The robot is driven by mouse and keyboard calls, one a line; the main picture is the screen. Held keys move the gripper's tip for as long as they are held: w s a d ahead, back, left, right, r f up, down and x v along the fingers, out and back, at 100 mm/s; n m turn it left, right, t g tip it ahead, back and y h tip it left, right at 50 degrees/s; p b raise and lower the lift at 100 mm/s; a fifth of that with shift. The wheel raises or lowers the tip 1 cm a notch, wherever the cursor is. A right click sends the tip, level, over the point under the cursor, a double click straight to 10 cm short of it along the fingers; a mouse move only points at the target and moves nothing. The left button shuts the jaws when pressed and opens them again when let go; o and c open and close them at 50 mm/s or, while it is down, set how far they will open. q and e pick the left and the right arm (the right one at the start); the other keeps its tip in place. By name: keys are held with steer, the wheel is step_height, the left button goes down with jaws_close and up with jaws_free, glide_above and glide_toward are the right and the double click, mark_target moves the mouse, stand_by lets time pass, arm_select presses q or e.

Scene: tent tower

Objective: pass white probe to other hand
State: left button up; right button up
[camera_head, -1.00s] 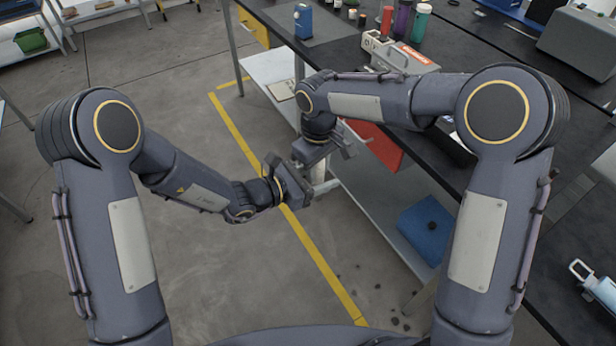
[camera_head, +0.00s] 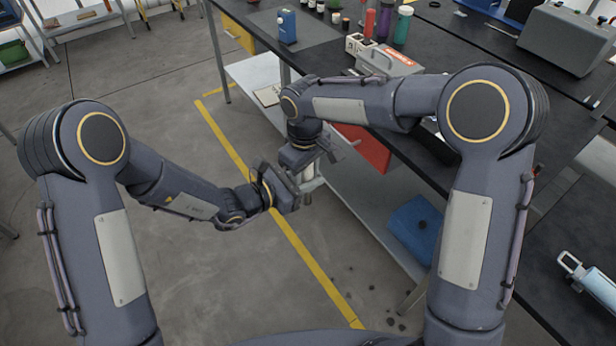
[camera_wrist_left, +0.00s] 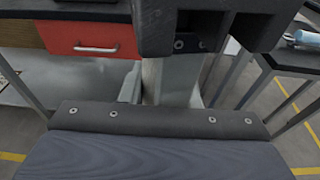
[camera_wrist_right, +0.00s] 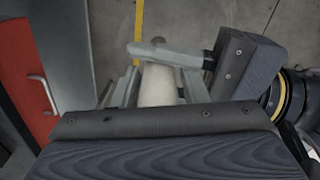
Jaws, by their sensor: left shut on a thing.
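The white probe shows as a pale upright cylinder in the left wrist view (camera_wrist_left: 168,82) and in the right wrist view (camera_wrist_right: 158,86). My left gripper (camera_head: 297,186) is shut on it, low in front of the workbench. My right gripper (camera_head: 322,160) is right beside the left one, coming from above and behind, with its fingers on either side of the probe. I cannot tell whether the right fingers touch the probe or stand apart from it. In the head view the grippers hide most of the probe.
The dark workbench (camera_head: 445,75) stands close behind my right arm, with a red drawer (camera_head: 362,146) under its top. A blue box (camera_head: 415,230) sits on its lower shelf. Bottles and a grey case (camera_head: 575,38) stand on top. The floor left of the yellow line (camera_head: 232,150) is clear.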

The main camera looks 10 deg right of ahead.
steer(key=shift+w+r, duration=0.15)
steer(key=shift+w, duration=0.15)
steer(key=shift+r, duration=0.35)
steer(key=r, duration=1.1)
steer(key=shift+s, duration=0.2)
steer(key=s+d+r+m+t+y, duration=0.25)
steer(key=s+d+m, duration=0.25)
steer(key=s+d, duration=0.75)
steer(key=s+d+f+m+t, duration=0.1)
steer(key=s+f+m, duration=0.1)
steer(key=s, duration=0.4)
steer(key=s+d+f+m+t+y, duration=0.1)
steer(key=s+f+m+t, duration=0.1)
steer(key=s, duration=0.4)
step_height(320, 180, down, 2)
steer(key=shift+s+d+f+m, duration=0.2)
steer(key=shift+s+d+m, duration=0.2)
steer(key=shift+m, duration=0.1)
